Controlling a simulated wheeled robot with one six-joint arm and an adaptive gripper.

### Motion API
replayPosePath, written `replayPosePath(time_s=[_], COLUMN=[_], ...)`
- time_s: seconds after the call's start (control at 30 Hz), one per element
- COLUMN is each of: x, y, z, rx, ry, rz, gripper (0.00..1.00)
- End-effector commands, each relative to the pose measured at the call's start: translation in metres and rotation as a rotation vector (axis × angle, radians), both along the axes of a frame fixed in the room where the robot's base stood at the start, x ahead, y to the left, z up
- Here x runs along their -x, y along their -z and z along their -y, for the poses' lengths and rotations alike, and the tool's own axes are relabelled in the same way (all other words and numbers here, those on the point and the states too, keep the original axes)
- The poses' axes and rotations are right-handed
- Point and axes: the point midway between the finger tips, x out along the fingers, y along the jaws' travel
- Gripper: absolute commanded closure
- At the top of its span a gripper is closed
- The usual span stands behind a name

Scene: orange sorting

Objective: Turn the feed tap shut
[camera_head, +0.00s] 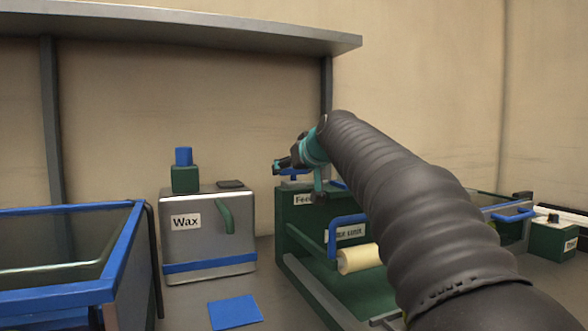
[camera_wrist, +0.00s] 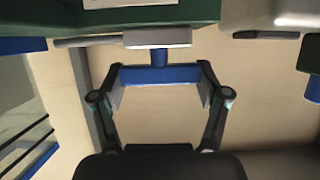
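The feed tap has a blue bar handle (camera_wrist: 160,75) on a short blue stem, joined to a grey block (camera_wrist: 158,38). In the head view the blue handle (camera_head: 291,171) shows on top of the green unit (camera_head: 305,220), whose label starts "Fee". My gripper (camera_wrist: 160,82) is spread wide, with one finger at each end of the handle. The handle spans nearly the whole gap; I cannot tell whether the fingers touch it. In the head view my gripper (camera_head: 283,164) is small and partly hides the tap.
A grey Wax box (camera_head: 190,243) stands left of the unit, with green and blue blocks (camera_head: 184,157) on top. A blue-rimmed bin (camera_head: 60,209) is at the left. A cream roller (camera_head: 358,259) and blue handle (camera_head: 332,235) are at the unit's front. A shelf (camera_head: 180,30) runs above.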

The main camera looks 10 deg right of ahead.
Motion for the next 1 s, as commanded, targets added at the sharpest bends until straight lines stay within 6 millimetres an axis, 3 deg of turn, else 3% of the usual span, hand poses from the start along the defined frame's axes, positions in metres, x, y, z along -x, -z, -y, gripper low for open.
replayPosePath(time_s=[0.47,1.0], x=[0.0001,-0.0006], y=[0.0000,0.0019], z=[-0.0011,-0.0026], rx=[0.002,0.003], ry=[0.068,0.365], rz=[-0.001,0.000], gripper=[0.60,0.60])
